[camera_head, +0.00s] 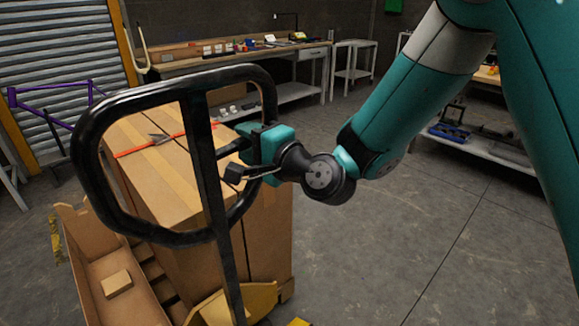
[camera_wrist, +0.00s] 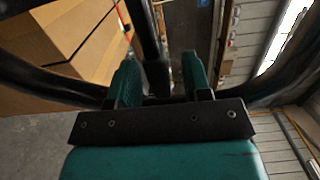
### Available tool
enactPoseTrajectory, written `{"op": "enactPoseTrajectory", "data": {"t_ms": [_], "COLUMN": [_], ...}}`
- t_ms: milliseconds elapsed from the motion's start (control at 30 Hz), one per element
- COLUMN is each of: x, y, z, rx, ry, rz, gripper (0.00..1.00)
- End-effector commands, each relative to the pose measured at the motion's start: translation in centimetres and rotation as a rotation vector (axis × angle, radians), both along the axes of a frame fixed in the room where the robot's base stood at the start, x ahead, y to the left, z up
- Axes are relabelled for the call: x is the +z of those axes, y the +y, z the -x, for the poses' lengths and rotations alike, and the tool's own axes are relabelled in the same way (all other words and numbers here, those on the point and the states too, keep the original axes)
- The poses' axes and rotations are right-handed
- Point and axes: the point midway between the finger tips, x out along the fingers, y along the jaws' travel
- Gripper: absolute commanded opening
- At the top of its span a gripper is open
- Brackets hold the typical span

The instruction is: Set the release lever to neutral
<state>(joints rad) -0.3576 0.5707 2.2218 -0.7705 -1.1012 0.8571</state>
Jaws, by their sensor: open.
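A pallet truck's black loop handle (camera_head: 88,121) stands upright in the left of the head view, with a central shaft (camera_head: 205,150) running down from its top bar. The handle also shows in the wrist view (camera_wrist: 55,82). I cannot pick out the release lever as a separate part. My gripper (camera_head: 228,162) is at the loop's right half, beside the shaft. In the wrist view its teal fingers (camera_wrist: 162,80) are apart, with a dark upright bar (camera_wrist: 150,45) showing between them. Whether they touch it I cannot tell.
A tall cardboard box (camera_head: 265,235) with an orange strap stands behind the handle. An open carton (camera_head: 105,265) lies at lower left. A workbench (camera_head: 300,52) and a purple bicycle frame (camera_head: 50,100) are farther back. Grey floor (camera_head: 400,245) is free at right.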

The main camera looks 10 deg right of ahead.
Motion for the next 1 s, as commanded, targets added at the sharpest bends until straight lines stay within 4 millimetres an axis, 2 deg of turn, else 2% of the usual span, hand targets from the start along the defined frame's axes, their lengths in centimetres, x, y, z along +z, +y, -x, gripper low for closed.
{"op": "enactPoseTrajectory", "data": {"t_ms": [33, 100, 367, 1000], "x": [-0.8, -1.0, -0.8, -0.3], "y": [-0.9, -2.0, -6.0, -9.1], "z": [0.9, 2.3, 7.5, 11.3], "rx": [-0.004, -0.003, -0.001, 0.0], "ry": [0.0, 0.0, -0.007, -0.004], "rz": [-0.001, -0.001, -0.002, -0.001], "gripper": [0.45, 0.45, 0.45, 0.45]}}
